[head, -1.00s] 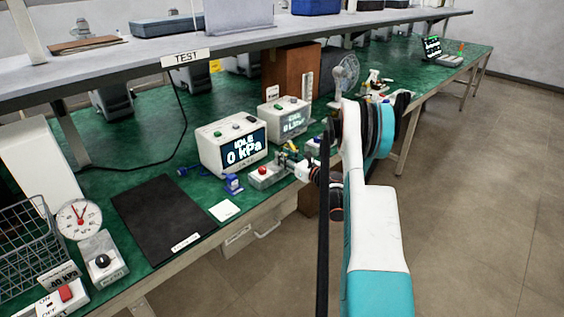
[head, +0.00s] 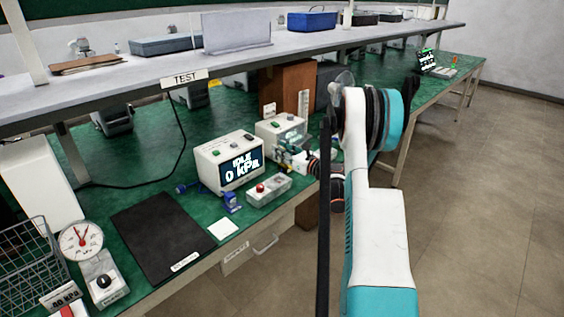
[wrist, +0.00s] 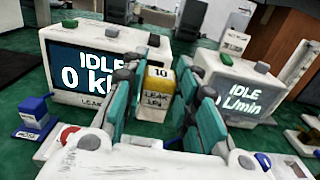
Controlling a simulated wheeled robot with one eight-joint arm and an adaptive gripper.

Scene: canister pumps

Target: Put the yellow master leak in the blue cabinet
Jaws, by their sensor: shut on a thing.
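The yellow master leak (wrist: 157,78) is a small block with a yellow top marked 10 and a pale lower part with LEAK lettering. It sits upright between the teal-padded fingers of my gripper (wrist: 156,98) in the wrist view, and the fingers are shut on it. In the head view my gripper (head: 291,156) is small, in front of the two display boxes and above the bench's front part, partly hidden by my arm. I cannot make out a blue cabinet in either view.
The kPa display box (head: 229,161) and the L/min box (head: 280,132) stand close behind my gripper. A red-button box (head: 268,189) and a small blue device (head: 231,202) are near the bench front. A dark mat (head: 162,235) lies left. The shelf (head: 140,78) overhangs behind.

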